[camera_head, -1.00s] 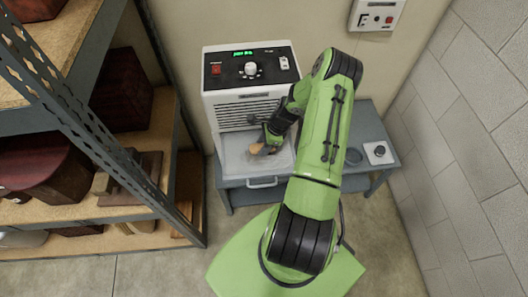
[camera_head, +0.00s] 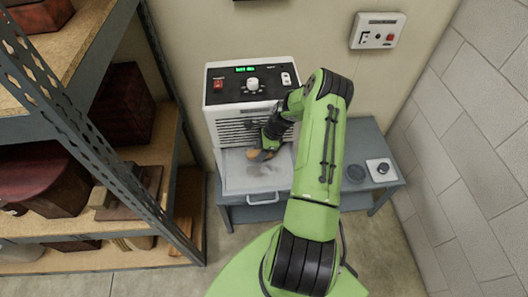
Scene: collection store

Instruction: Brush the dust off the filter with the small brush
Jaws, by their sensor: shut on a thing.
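The filter (camera_head: 240,182) is a pale, flat, tray-like panel drawn out of the front of a white machine, with a handle (camera_head: 262,199) at its near edge. A grey smudge of dust shows on its middle and right part. My gripper (camera_head: 266,145) is over the filter's back half, close to the machine's front. It is shut on the small brush (camera_head: 259,155), of which a tan wooden part shows. The bristles are hidden, so I cannot tell whether they touch the filter.
The white machine (camera_head: 250,99) has a black control panel and a lit green display. Loaded shelves stand left; a block wall is right.

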